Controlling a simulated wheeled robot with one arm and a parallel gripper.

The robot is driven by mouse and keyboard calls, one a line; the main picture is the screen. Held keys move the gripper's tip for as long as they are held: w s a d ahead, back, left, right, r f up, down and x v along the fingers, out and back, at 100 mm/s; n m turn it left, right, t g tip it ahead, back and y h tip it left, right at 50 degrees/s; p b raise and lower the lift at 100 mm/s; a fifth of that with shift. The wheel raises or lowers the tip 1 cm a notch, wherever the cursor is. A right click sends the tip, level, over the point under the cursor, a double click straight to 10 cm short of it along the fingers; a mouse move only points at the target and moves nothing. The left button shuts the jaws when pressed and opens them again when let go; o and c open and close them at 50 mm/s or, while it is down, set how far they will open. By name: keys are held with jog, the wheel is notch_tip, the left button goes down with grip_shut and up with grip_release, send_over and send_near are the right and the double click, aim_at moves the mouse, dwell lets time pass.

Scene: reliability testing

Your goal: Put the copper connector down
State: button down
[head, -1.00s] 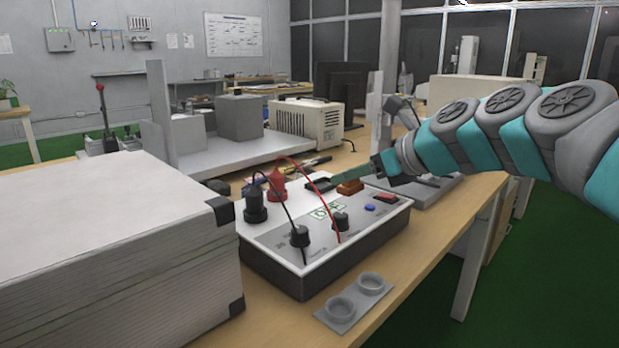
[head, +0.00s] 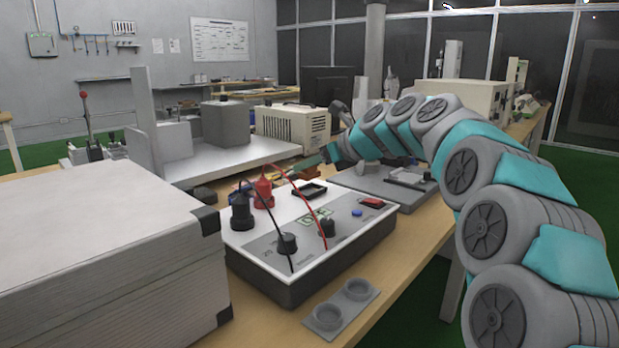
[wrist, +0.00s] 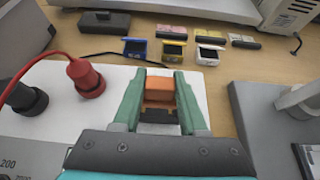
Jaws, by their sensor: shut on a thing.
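In the wrist view, the copper connector (wrist: 160,91) is an orange-brown block between the green fingers of my gripper (wrist: 161,84), which is shut on it. A dark piece (wrist: 159,116) shows just below the connector between the fingers; I cannot tell whether it is part of it. In the head view, my gripper (head: 311,162) is at the far edge of the white-topped tester (head: 340,215), over its back side. A black rectangular frame (head: 308,190) lies on the tester top.
Red plug (wrist: 85,78) and black plug (wrist: 24,97) stand left of my gripper, with a red cable. Open blue (wrist: 134,50), yellow (wrist: 174,53) and white (wrist: 209,54) boxes stand on the wooden table beyond. A grey fixture plate (head: 385,186) lies right of the tester.

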aim_at(315, 175)
jog(key=shift+f, duration=1.8)
jog(key=shift+w, duration=0.1)
jog(key=shift+c, duration=2.2)
grip_release()
jog(key=v, duration=1.1)
jog(key=shift+d+r, duration=0.1)
jog(key=shift+r, duration=0.1)
jog(key=shift+s+d+r, duration=0.15)
jog(key=shift+s+d, duration=0.1)
jog(key=shift+s, duration=0.05)
